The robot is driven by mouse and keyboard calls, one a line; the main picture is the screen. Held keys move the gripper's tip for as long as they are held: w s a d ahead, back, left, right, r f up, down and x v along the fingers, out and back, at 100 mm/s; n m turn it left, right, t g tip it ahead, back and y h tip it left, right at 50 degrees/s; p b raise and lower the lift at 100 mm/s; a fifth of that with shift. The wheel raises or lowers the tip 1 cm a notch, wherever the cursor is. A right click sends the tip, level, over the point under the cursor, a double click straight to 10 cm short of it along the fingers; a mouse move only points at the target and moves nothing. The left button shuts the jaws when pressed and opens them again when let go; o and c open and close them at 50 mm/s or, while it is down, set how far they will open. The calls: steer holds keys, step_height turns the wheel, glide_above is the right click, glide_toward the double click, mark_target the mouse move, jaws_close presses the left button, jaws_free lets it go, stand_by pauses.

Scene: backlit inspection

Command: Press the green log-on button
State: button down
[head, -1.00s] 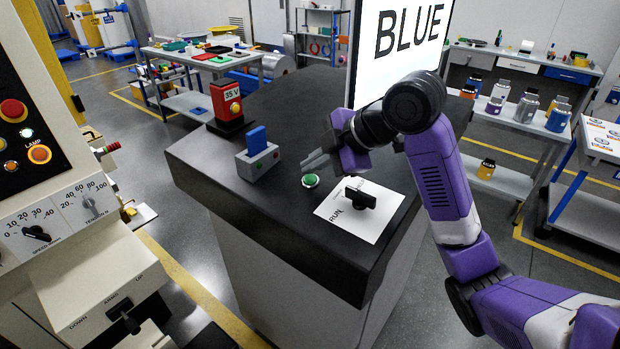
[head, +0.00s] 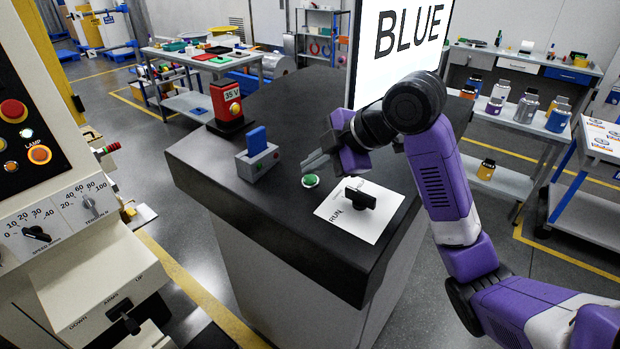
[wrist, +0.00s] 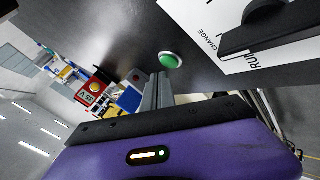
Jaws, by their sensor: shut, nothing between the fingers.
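The green button (head: 310,181), round in a pale ring, sits on the dark bench top (head: 215,165). It also shows in the wrist view (wrist: 170,60), just beyond the fingertips. My gripper (head: 305,162) is shut with nothing between its fingers. In the head view its fingertips appear just behind and above the button. In the wrist view the shut fingers (wrist: 158,88) point toward the button, with a small gap showing; whether they touch it cannot be told for sure.
A black rotary knob (head: 360,198) on a white RUN card (head: 345,222) stands right of the button. A lit screen reading BLUE (head: 400,45) rises behind my arm.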

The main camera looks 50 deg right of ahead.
stand_by(0.4)
steer(key=shift+f+b, duration=0.4)
steer(key=shift+f, duration=0.05)
steer(key=shift+d+f+b, duration=0.1)
steer(key=shift+f+b, duration=0.3)
stand_by(0.6)
steer(key=shift+r, duration=0.1)
steer(key=shift+r+p, duration=0.6)
steer(key=shift+r, duration=0.15)
steer(key=r+p, duration=0.2)
steer(key=a+r+p, duration=0.1)
steer(key=r+p, duration=0.1)
steer(key=r, duration=0.1)
stand_by(0.5)
steer(key=shift+s+f, duration=0.1)
stand_by(0.7)
